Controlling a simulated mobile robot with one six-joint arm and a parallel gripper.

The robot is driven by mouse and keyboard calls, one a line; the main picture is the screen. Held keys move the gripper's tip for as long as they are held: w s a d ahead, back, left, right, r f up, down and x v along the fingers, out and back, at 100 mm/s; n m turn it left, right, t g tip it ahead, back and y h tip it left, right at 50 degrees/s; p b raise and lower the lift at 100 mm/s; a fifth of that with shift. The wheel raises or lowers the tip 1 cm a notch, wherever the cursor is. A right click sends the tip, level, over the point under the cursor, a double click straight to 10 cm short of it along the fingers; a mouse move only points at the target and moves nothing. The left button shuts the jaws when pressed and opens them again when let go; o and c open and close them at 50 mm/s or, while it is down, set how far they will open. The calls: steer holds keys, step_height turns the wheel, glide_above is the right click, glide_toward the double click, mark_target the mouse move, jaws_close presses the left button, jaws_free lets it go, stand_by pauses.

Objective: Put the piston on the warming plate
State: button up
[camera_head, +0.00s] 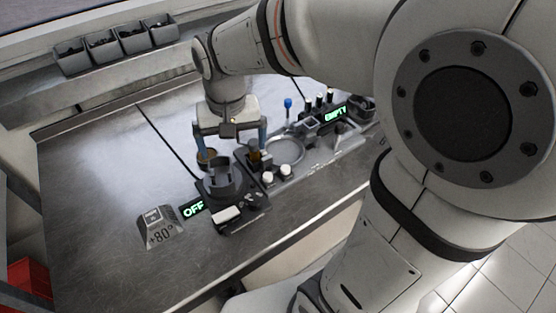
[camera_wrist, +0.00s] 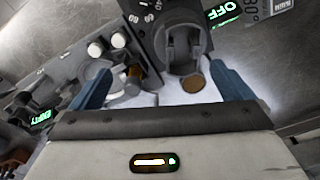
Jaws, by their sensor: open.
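My gripper (camera_head: 232,138) points down with its two blue fingers spread, over the back of a dark grey unit on the bench. No object is visibly clamped between the fingers. The unit (camera_wrist: 160,38) has a dial and stands by the green OFF display (camera_head: 193,209), seemingly the warming plate. A grey, round, slotted piece (camera_head: 221,172) stands on it, and shows in the wrist view (camera_wrist: 183,48). I cannot tell whether this is the piston. A small tan-topped round part (camera_head: 206,155) sits behind it, near the left finger.
A +80° sign block (camera_head: 160,228) stands at front left. Two white knobs (camera_head: 277,174), an amber part (camera_head: 255,158) and a grey tray (camera_head: 286,149) lie close on the right, with an EMPTY display (camera_head: 335,114) beyond. Bins (camera_head: 117,43) line the back shelf. The bench's left is clear.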

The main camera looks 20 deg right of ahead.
steer(key=s+d+n+t, duration=0.1)
steer(key=s+d+t, duration=0.1)
steer(key=s+d, duration=0.7)
steer(key=shift+s, duration=0.5)
